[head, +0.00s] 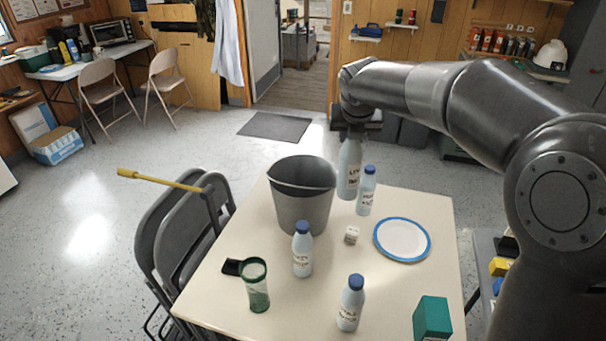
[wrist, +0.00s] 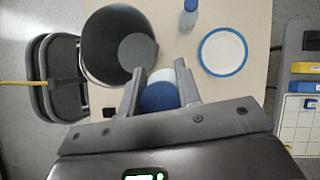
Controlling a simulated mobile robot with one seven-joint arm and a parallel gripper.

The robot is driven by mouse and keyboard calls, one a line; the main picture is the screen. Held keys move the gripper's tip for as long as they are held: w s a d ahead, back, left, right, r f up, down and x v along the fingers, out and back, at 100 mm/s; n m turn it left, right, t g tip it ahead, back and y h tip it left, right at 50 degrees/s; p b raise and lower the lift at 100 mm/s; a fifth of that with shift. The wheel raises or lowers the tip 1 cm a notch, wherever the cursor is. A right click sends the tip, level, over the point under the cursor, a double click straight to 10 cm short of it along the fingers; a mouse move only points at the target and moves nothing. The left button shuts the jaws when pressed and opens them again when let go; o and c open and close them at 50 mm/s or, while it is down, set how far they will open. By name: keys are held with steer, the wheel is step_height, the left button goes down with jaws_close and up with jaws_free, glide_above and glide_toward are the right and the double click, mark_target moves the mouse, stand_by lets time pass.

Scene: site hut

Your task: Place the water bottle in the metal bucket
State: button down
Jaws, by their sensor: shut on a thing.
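The metal bucket (head: 303,205) is a grey, open-topped pail standing upright at the back of the cream table. In the wrist view the bucket (wrist: 88,55) lies just left of my gripper. My gripper (head: 352,135) is shut on a water bottle (head: 348,172), held upright right of the bucket, apparently above the table. The wrist view shows its blue cap (wrist: 160,97) between the fingers (wrist: 160,88). Two more bottles stand on the table, one in front of the bucket (head: 302,250) and one near the front (head: 350,304).
The table (head: 395,285) also bears a white plate with a blue rim (head: 402,240), a small white die-like cube (head: 352,235), a green-tinted glass (head: 257,287), a black object (head: 232,267) and a green box (head: 432,318). Folded chairs (head: 185,240) with a yellow-handled tool (head: 160,181) lean at left.

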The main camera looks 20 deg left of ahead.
steer(key=shift+w+a+f+n+y, duration=0.65)
steer(key=shift+w+a, duration=2.3)
steer(key=shift+a, duration=3.2)
step_height(320, 180, down, 21)
steer(key=shift+d+f, duration=0.1)
steer(key=c, duration=1.1)
jaws_free()
steer(key=shift+f, duration=0.15)
steer(key=shift+o, duration=0.3)
